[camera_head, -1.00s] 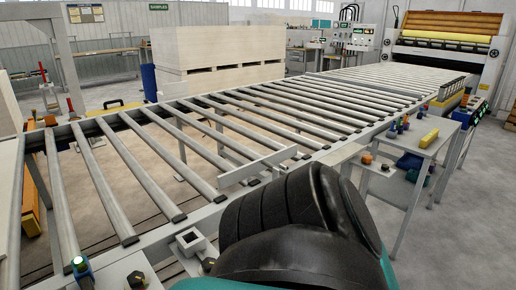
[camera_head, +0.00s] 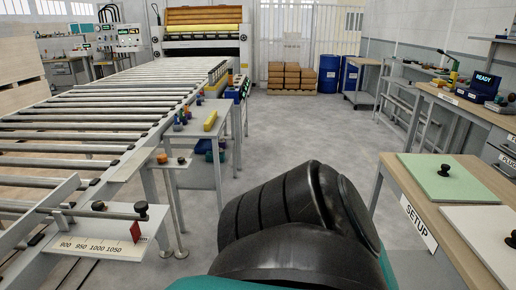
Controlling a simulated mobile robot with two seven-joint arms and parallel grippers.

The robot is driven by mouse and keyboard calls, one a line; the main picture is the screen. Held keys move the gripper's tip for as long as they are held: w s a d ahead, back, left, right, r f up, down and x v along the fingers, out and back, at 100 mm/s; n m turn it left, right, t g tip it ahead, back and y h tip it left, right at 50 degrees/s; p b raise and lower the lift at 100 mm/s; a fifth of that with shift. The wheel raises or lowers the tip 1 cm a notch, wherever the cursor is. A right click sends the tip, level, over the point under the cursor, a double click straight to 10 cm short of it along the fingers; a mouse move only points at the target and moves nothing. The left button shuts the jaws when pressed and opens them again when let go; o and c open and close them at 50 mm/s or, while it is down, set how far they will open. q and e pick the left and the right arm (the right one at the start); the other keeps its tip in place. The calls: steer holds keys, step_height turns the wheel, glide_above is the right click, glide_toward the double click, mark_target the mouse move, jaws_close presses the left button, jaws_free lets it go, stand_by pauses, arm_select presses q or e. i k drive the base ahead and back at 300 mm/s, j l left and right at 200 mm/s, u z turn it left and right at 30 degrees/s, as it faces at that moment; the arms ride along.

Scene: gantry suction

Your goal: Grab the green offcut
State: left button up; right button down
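A flat, pale green board (camera_head: 447,178) lies on the setup table at the right. It has a black knob on top, and it is the only green offcut-like piece I can make out. Nothing touches it. Neither of my grippers shows in the head view. A black, ribbed part of my own body with teal below it fills the bottom middle.
The setup table (camera_head: 408,192) also carries a white board (camera_head: 486,232) with a black knob. The roller conveyor (camera_head: 75,135) runs along the left, with a small side shelf (camera_head: 206,128) holding coloured items. Open floor lies between, toward the blue barrels (camera_head: 328,73).

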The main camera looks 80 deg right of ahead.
mark_target(443, 179)
steer(key=z, duration=3.95)
steer(key=i+j, duration=0.45)
steer(key=i+j+z, duration=0.1)
steer(key=i+j, duration=0.4)
steer(key=j, duration=0.2)
